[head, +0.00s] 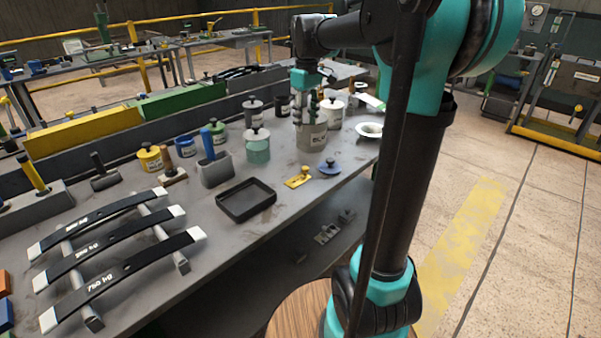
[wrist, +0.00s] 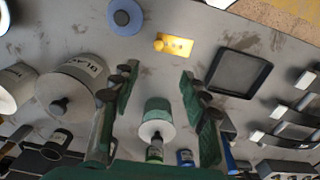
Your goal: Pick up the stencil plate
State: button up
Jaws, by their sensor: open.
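The stencil plate appears to be the small yellow plate (head: 297,182) with a knob, lying flat on the workbench (head: 285,215) near its front edge. It also shows in the wrist view (wrist: 178,46), above and beyond the fingertips, with small holes in it. My gripper (head: 307,106) is open and empty, up among the cans in the head view, in front of or over the grey labelled can (head: 312,138). In the wrist view its two green fingers (wrist: 157,82) stand wide apart, with a teal-green can (wrist: 158,112) showing between them. The plate is apart from the fingers.
A blue disc with a knob (head: 329,168) lies right of the plate. A black tray (head: 246,201) lies left of it. The teal can (head: 258,150) and several other lidded cans stand behind. A white dish (head: 369,130) is farther right. Bare bench surrounds the plate.

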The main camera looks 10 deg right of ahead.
send_over(305, 168)
notch_tip(305, 168, down, 12)
jog(key=shift+s+d+r, duration=0.1)
jog(key=shift+r, duration=0.1)
jog(key=shift+f, duration=2.6)
grip_shut()
jog(key=shift+r, duration=0.1)
